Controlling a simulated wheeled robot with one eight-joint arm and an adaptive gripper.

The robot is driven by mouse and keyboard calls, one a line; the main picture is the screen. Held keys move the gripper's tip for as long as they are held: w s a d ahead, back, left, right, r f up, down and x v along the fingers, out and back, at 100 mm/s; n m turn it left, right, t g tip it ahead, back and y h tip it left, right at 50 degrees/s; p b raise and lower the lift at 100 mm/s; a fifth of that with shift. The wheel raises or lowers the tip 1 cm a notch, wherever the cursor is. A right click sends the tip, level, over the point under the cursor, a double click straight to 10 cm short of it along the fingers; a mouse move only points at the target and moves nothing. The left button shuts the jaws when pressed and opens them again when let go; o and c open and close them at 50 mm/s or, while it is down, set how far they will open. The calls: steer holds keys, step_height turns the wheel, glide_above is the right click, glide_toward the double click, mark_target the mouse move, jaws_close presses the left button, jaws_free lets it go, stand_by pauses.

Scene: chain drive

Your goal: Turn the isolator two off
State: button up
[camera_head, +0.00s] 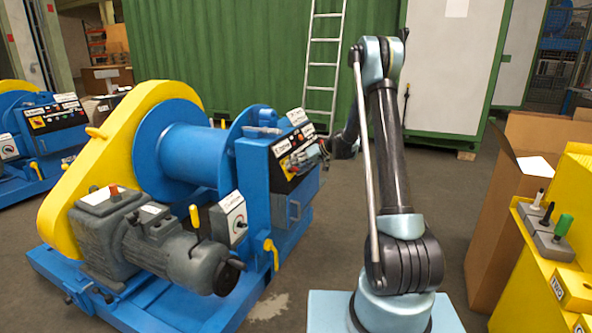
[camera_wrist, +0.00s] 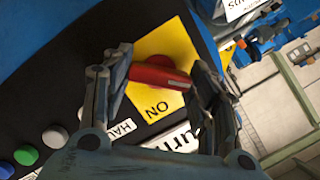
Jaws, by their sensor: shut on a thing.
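The isolator's red handle (camera_wrist: 158,76) sits on a yellow plate (camera_wrist: 172,42) marked ON, on a black control panel. The word ON reads upside down just below the handle in the wrist view. My gripper (camera_wrist: 163,68) has one finger at each end of the handle and is shut on it. The handle lies roughly across the picture between the fingers. In the head view my gripper (camera_head: 310,156) is at the front of the blue winch's panel (camera_head: 280,148) and largely hides the isolator there. Which isolator number this is cannot be read.
Green, blue and white buttons (camera_wrist: 25,156) lie along the panel beside my left finger in the wrist view. The blue winch (camera_head: 175,150) with a grey motor (camera_head: 165,250) stands left of my arm. A yellow bench (camera_head: 540,270) and cardboard box (camera_head: 510,190) stand at right.

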steer(key=o, duration=1.1)
steer(key=shift+c, duration=0.2)
steer(key=shift+d, duration=0.1)
steer(key=v, duration=1.1)
steer(key=shift+d+r, duration=0.2)
steer(key=shift+d, duration=0.15)
